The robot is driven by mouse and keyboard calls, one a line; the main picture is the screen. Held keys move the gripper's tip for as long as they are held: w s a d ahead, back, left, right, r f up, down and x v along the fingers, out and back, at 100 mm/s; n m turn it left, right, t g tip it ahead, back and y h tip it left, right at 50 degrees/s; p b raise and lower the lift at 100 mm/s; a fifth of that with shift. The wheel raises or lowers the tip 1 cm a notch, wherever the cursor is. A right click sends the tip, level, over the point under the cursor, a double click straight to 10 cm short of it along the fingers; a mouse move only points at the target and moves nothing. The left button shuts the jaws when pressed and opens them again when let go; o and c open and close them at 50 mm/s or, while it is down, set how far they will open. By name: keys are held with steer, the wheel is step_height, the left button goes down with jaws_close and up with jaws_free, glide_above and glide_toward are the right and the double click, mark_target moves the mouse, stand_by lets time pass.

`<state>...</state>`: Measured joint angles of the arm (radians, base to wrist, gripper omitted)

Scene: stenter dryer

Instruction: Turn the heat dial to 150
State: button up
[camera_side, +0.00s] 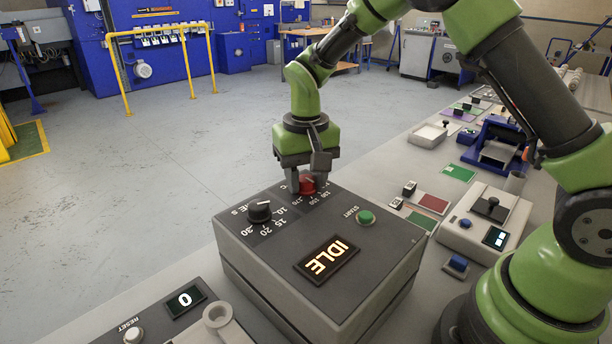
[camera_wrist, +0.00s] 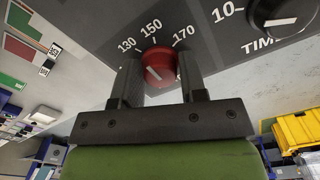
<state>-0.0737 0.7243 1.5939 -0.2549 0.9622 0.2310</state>
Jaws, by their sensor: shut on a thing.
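The red heat dial (camera_side: 307,185) sits on the sloped top of the dark dryer control box (camera_side: 330,235). My gripper (camera_side: 308,188) points down over it with a finger on each side. In the wrist view the red dial (camera_wrist: 161,66) is held between both fingers of my gripper (camera_wrist: 161,76). The labels 130, 150 and 170 show around it. A white mark on the dial slants to the upper left, towards the 130 side. The box display (camera_side: 328,259) reads IDLE.
A black time dial (camera_side: 259,211) is left of the red one, and a green START button (camera_side: 366,217) is to the right. A counter display (camera_side: 185,300) reads 0 at front left. Other small stations line the bench at right.

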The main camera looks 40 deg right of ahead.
mark_target(306, 178)
steer(key=shift+r+m, duration=0.1)
steer(key=shift+m, duration=1.8)
steer(key=o, duration=0.9)
step_height(306, 178, up, 9)
steer(key=shift+r, duration=0.45)
